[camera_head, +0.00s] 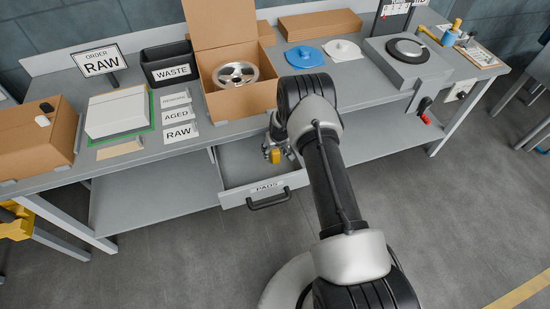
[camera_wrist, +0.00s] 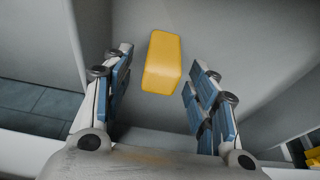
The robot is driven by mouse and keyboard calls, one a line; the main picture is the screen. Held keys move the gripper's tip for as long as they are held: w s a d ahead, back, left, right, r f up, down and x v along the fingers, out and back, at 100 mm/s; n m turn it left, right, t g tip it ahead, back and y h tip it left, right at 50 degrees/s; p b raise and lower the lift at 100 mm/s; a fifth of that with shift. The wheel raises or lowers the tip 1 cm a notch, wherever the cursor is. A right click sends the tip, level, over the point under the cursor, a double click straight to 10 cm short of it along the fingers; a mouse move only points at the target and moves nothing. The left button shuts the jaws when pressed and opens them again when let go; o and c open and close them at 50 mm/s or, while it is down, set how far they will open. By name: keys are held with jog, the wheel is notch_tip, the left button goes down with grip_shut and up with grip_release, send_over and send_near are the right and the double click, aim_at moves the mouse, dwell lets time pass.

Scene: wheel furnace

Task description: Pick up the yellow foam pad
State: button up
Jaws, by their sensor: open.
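The yellow foam pad (camera_wrist: 162,62) is a small block in the wrist view, lying on the grey floor of the open drawer, its long side pointing roughly away from me. My gripper (camera_wrist: 158,88) is open, one finger on each side of the pad's near end, with gaps visible on both sides. In the head view the pad (camera_head: 275,155) shows as a small yellow patch by my gripper (camera_head: 272,148), which is down in the drawer marked PADS (camera_head: 266,187). How far the fingertips are above the drawer floor cannot be told.
The workbench (camera_head: 350,113) stands above and behind the drawer. On it are a cardboard box (camera_head: 213,98) with a metal wheel (camera_head: 235,74), a black WASTE bin (camera_head: 170,62), label cards and a grey fixture (camera_head: 407,65). The drawer walls are close around my gripper.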

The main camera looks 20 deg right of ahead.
jog(key=shift+f, duration=0.15)
jog(key=shift+c, duration=0.4)
jog(key=c, duration=0.8)
jog(key=shift+w+r+p, duration=0.1)
jog(key=shift+r+p, duration=0.25)
jog(key=shift+r, duration=0.25)
jog(key=shift+s+r, duration=0.1)
jog(key=shift+s, duration=0.25)
jog(key=s, duration=0.3)
jog(key=shift+s, duration=0.1)
notch_tip(320, 180, up, 14)
jog(key=p, duration=0.5)
jog(key=shift+f, duration=0.2)
jog(key=shift+s, duration=0.1)
